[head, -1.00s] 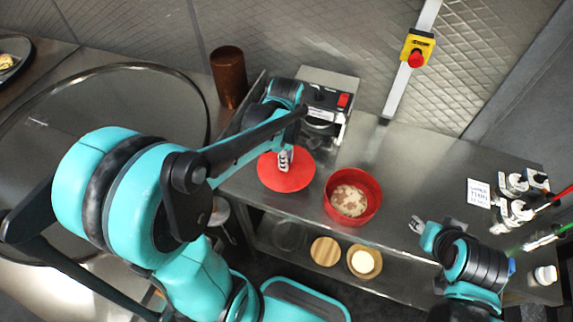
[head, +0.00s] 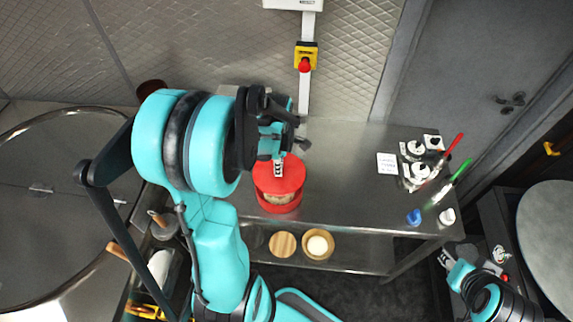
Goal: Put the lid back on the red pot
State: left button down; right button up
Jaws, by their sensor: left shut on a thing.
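The red lid (head: 291,180) is held by its knob in my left gripper (head: 278,170), which is shut on it. The lid is over the back part of the red pot (head: 280,208) on the steel counter. A strip of the pot's pale contents shows between the lid's front edge and the pot's front wall, so the lid does not look seated. The back of the pot is hidden by the lid. My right gripper (head: 446,258) is off the counter's right end, away from the pot; its jaws are too small to judge.
On the counter's right are a white card (head: 387,163), several bottles and a blue-capped item (head: 414,217). Two round wooden items (head: 283,245) sit on the lower shelf. A brown cup (head: 151,87) stands at the back left. The counter between pot and card is clear.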

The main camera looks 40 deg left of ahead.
pick_arm(q)
jog(key=shift+a+f+b, duration=0.15)
jog(key=shift+f+b, duration=0.4)
jog(key=shift+f, duration=0.25)
notch_tip(320, 180, down, 5)
jog(key=b, duration=0.4)
jog(key=shift+f+b, duration=0.1)
jog(key=shift+b, duration=0.45)
dwell(1.6)
dwell(0.3)
jog(key=c, duration=1.3)
grip_release()
jog(key=shift+o, duration=0.2)
jog(key=o, duration=0.4)
